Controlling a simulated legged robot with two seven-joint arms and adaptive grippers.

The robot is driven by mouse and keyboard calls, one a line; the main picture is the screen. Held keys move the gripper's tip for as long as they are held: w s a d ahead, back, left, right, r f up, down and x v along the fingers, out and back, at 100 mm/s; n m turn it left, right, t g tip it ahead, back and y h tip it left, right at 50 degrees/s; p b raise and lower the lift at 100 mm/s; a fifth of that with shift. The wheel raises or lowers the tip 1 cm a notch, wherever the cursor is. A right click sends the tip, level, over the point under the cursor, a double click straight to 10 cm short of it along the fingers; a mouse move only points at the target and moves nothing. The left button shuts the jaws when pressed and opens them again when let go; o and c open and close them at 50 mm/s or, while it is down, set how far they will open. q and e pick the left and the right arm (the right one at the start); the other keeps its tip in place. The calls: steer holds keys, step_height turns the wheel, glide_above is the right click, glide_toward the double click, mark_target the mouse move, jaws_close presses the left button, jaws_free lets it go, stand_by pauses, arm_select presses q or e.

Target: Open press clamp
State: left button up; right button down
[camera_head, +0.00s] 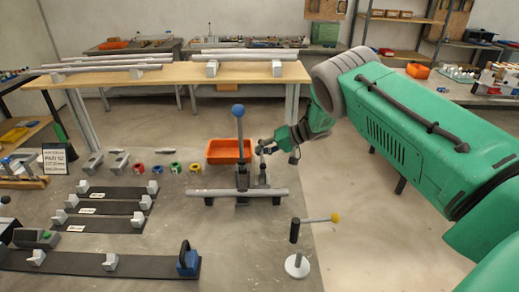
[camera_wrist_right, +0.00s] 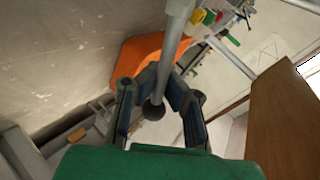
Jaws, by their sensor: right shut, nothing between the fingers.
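The press clamp (camera_head: 242,178) stands on the grey bench in the middle of the head view. Its lever is upright with a blue ball (camera_head: 238,110) on top. A grey tube (camera_head: 215,193) lies across its base. My right gripper (camera_head: 264,148) is just right of the lever, close to the clamp's upper part, apart from the blue ball. In the right wrist view, a grey rod with a dark knob (camera_wrist_right: 153,111) shows at the fingers (camera_wrist_right: 160,100); I cannot tell whether they touch. The gripper is shut with nothing held. My left gripper is out of view.
An orange bin (camera_head: 228,144) stands behind the clamp. A small stand with a yellow-tipped arm (camera_head: 297,263) is in front right. Dark rails with grey blocks (camera_head: 110,193) lie left. Tubes rest on a wooden table (camera_head: 180,75) behind. Bare floor lies right.

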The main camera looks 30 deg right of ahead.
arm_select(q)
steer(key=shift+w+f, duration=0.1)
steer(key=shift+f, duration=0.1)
arm_select(e)
steer(key=shift+w+d+r, duration=0.1)
steer(key=shift+w+d, duration=0.2)
steer(key=shift+d, duration=0.05)
steer(key=c, duration=1.6)
jaws_free()
steer(key=shift+s+d+f, duration=0.1)
steer(key=shift+s+f, duration=0.05)
steer(key=shift+f, duration=0.05)
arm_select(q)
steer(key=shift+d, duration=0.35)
arm_select(e)
steer(key=shift+d+f, duration=0.1)
steer(key=shift+f, duration=0.05)
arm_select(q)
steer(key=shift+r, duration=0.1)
arm_select(e)
steer(key=shift+d, duration=0.1)
steer(key=shift+s+d+r, duration=0.15)
steer(key=shift+s+r, duration=0.1)
steer(key=shift+s, duration=0.05)
steer(key=v, duration=1.1)
steer(key=shift+w+d+f, duration=0.1)
steer(key=shift+w+d, duration=0.1)
steer(key=shift+d, duration=0.2)
